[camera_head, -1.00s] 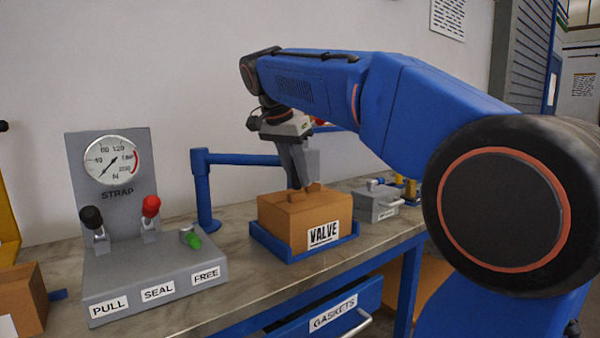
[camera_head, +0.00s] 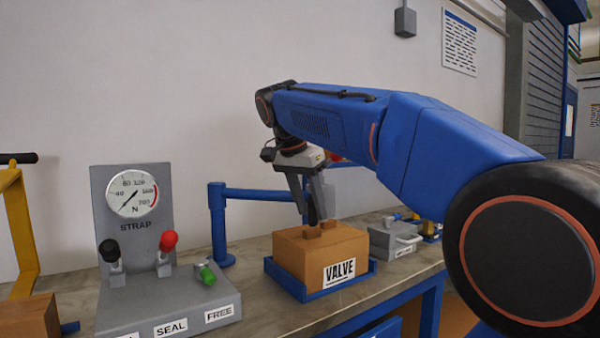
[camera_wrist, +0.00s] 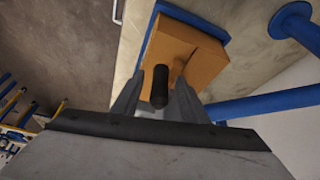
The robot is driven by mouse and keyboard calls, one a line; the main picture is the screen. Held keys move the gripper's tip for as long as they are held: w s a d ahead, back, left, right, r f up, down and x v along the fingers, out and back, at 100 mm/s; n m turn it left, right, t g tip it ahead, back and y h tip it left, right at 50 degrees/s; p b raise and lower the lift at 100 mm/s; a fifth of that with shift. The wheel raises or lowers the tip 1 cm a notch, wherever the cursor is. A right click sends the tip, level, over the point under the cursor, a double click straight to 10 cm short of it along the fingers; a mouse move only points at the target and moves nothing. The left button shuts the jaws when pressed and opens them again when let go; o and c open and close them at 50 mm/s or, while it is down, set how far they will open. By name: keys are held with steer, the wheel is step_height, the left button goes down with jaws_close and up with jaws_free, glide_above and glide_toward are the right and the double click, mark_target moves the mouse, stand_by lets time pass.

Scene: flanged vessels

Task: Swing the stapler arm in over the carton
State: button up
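The brown carton (camera_head: 305,258), labelled VALVE, sits in a blue tray (camera_head: 342,286) on the bench. The stapler arm is a blue horizontal bar (camera_head: 255,194) on a blue post (camera_head: 218,232) at the back left of the carton. It runs right, behind the carton, and its far end is hidden by my gripper (camera_head: 312,218). In the wrist view the bar (camera_wrist: 265,105) comes in from the right beside my gripper (camera_wrist: 158,82). A black upright grip (camera_wrist: 160,90) stands between my spread fingers, with slim gaps showing. The carton (camera_wrist: 190,48) lies just beyond the fingertips.
A grey strap panel (camera_head: 135,215) with a gauge and black, red and green levers stands to the left. A grey box with a handle (camera_head: 395,240) is right of the carton. A yellow frame (camera_head: 18,235) and another carton (camera_head: 28,318) are at far left.

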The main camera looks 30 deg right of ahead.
steer(key=v, duration=1.5)
steer(key=shift+a+r, duration=0.2)
steer(key=shift+r, duration=0.15)
steer(key=shift+s, duration=0.15)
steer(key=s+a+f+n+t+y, duration=0.1)
steer(key=s+f+n, duration=0.3)
steer(key=f, duration=1.1)
steer(key=s+f+n+t+y, duration=0.1)
steer(key=s+f+n, duration=0.4)
steer(key=s+f, duration=0.5)
steer(key=s+a+f+n+t+y, duration=0.1)
steer(key=s+f+n, duration=0.4)
steer(key=f, duration=1.7)
steer(key=s+y, duration=0.1)
steer(key=s, duration=0.1)
steer(key=shift+s+a+f, duration=0.2)
steer(key=shift+s+a, duration=0.1)
steer(key=shift+s, duration=0.05)
